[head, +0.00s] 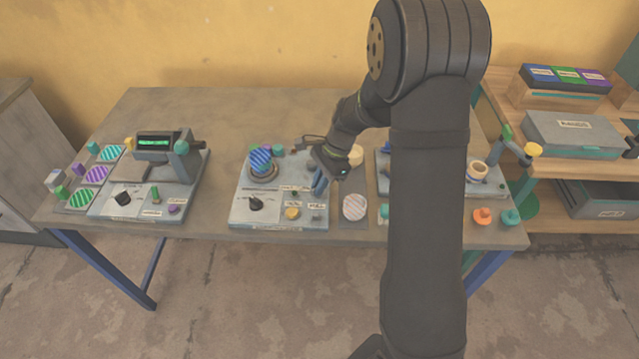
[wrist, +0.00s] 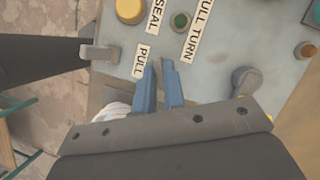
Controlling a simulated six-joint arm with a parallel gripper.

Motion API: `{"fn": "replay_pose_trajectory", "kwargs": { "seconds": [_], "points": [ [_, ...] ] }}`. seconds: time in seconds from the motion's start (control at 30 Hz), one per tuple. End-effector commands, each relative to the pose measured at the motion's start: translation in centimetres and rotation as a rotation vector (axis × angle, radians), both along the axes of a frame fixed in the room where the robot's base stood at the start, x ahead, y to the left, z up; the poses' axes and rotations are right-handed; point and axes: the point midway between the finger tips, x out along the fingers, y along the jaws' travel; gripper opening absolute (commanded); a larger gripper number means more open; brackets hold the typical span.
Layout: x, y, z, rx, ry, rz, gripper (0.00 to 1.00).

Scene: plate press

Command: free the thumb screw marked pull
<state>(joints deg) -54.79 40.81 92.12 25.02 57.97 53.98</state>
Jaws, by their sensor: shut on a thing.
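The middle press station (head: 243,214) stands on the table. In the wrist view its grey panel (wrist: 225,65) carries a PULL label (wrist: 140,61). My gripper (head: 319,186) reaches down to the panel's right side. In the wrist view its two blue fingers (wrist: 159,70) point at the panel just beside the PULL label, with a narrow gap between them. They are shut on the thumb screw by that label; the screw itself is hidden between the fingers.
Close by on the panel are a yellow knob (wrist: 130,9), a green knob (wrist: 181,20), a grey clip (wrist: 100,53) and a dark dial (head: 255,203). A striped disc (head: 354,207) lies right of the station. Another press (head: 165,160) stands left, with bare table between.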

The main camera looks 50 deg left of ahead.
Motion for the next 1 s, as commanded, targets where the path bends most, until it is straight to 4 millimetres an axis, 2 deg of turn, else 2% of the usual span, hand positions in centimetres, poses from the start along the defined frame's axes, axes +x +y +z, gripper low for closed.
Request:
{"fn": "replay_pose_trajectory", "kwargs": {
  "seconds": [0.7, 1.0],
  "points": [
    [-0.04, 0.49, 0.02, 0.001, -0.001, 0.678, 0.00],
    [-0.09, 0.59, 0.06, 0.000, -0.002, 0.905, 0.00]
  ]
}}
